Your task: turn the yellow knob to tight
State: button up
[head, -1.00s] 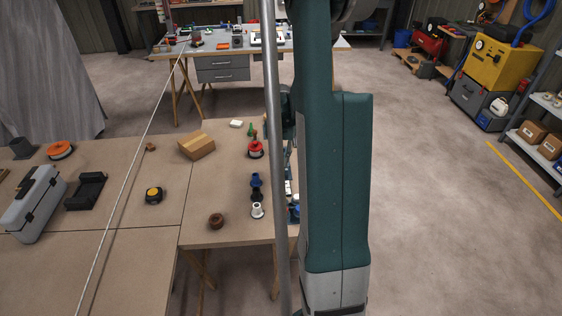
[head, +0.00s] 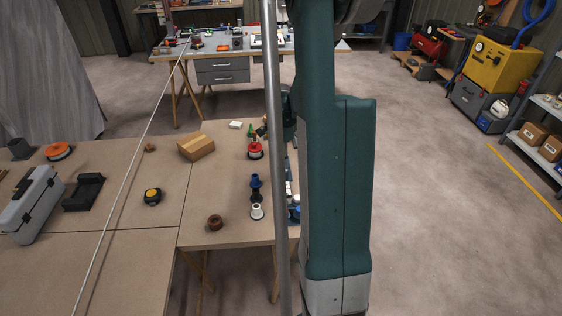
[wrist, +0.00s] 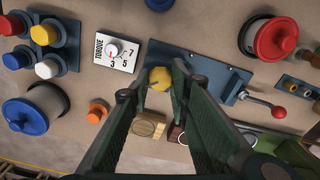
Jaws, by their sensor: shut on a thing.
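The yellow knob (wrist: 160,77) shows in the wrist view, at the near left end of a blue-grey plate (wrist: 196,70). My gripper (wrist: 161,82) comes up from the bottom of that view, with its two dark green fingers on either side of the knob. It is shut on the knob, and the fingers hide part of the knob's sides. No tight mark on the knob can be made out. In the head view my green arm and a grey pole hide the knob and most of the gripper.
A lever with a red ball (wrist: 278,112) sticks out right of the plate. A white torque dial box (wrist: 115,51) is at left. A red-topped drum (wrist: 274,38), a blue-topped drum (wrist: 36,109) and a block of coloured caps (wrist: 45,45) stand around on the bench.

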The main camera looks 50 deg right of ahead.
jog(key=shift+m, duration=0.8)
jog(key=o, duration=0.9)
jog(key=shift+r, duration=0.2)
jog(key=shift+r, duration=5.8)
